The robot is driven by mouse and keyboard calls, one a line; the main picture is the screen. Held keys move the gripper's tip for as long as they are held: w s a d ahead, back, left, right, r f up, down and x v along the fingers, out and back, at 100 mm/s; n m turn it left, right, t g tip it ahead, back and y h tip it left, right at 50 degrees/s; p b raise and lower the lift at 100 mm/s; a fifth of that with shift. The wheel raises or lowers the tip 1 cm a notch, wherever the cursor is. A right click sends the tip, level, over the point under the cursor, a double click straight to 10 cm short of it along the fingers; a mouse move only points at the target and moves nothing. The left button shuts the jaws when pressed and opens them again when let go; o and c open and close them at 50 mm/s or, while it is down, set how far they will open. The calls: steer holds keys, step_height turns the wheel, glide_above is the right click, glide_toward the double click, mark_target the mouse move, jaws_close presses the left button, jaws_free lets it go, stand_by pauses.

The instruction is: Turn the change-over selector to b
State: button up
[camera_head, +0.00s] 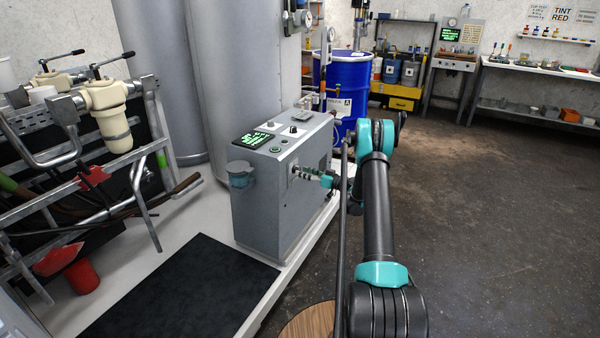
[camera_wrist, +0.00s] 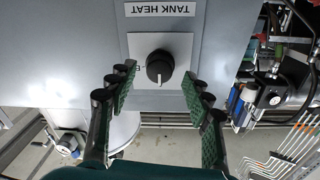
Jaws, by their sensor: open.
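In the wrist view a round black knob (camera_wrist: 160,67) with a white pointer line sits on a pale square plate (camera_wrist: 181,45). Its label (camera_wrist: 160,9) appears upside down and reads TANK HEAT. My gripper (camera_wrist: 158,80) is open, with its green-padded fingers on both sides of the knob; contact cannot be told. In the head view my gripper (camera_head: 302,172) is at the side face of the grey cabinet (camera_head: 262,215). I see no legible marking for a change-over selector; small controls (camera_head: 293,129) on the cabinet top are too small to read.
A dark display with green text (camera_head: 254,139) is on the cabinet top. A blue drum (camera_head: 342,85) stands behind it. Pipework and a cream filter housing (camera_head: 108,112) are at left. A black mat (camera_head: 180,290) lies in front. The floor at right (camera_head: 500,220) is clear.

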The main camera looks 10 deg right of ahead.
mark_target(296, 169)
steer(key=shift+x, duration=1.3)
steer(key=shift+c, duration=0.3)
steer(key=c, duration=1.1)
